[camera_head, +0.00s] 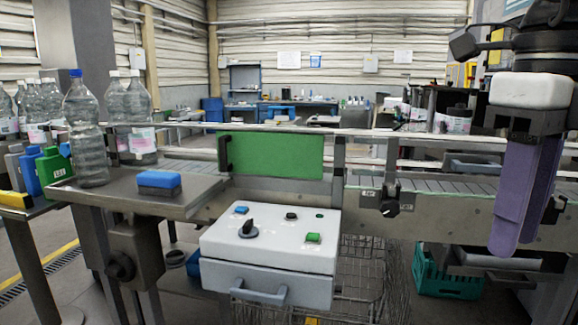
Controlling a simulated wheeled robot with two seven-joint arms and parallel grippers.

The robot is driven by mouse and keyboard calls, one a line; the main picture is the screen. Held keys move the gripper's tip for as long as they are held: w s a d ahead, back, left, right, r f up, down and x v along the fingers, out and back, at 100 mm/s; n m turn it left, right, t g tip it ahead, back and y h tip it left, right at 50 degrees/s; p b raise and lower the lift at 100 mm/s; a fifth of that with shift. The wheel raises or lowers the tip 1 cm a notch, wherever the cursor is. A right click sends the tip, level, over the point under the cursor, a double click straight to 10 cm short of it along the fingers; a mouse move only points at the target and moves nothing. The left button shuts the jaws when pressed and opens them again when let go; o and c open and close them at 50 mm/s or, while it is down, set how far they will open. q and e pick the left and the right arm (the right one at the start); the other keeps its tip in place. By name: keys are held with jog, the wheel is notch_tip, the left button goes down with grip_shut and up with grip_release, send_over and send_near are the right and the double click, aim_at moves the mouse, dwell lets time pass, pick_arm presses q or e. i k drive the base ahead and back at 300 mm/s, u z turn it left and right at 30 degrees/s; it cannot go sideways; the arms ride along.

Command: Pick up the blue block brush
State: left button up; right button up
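The blue block brush (158,183) lies on the metal side table at the left, near its right part. It has a blue top and a darker underside. My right gripper (530,235) hangs at the far right edge, with purple fingers pointing down. It is far from the brush, with the control box between them in the picture. Its two fingers overlap from this side, so I cannot tell if there is a gap between them. I see nothing held at their tips. My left gripper is out of view.
A clear bottle with a blue cap (84,130) stands left of the brush, with more bottles (139,120) behind. The metal table (110,189) is bare around the brush. A white control box (270,245) stands right of it, below a green panel (277,155). A conveyor (450,190) runs behind.

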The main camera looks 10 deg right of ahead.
aim_at(161, 183)
jog(key=u, duration=0.05)
jog(key=i, duration=1)
jog(key=u, duration=1.15)
jog(key=i, duration=0.55)
jog(key=u, duration=0.45)
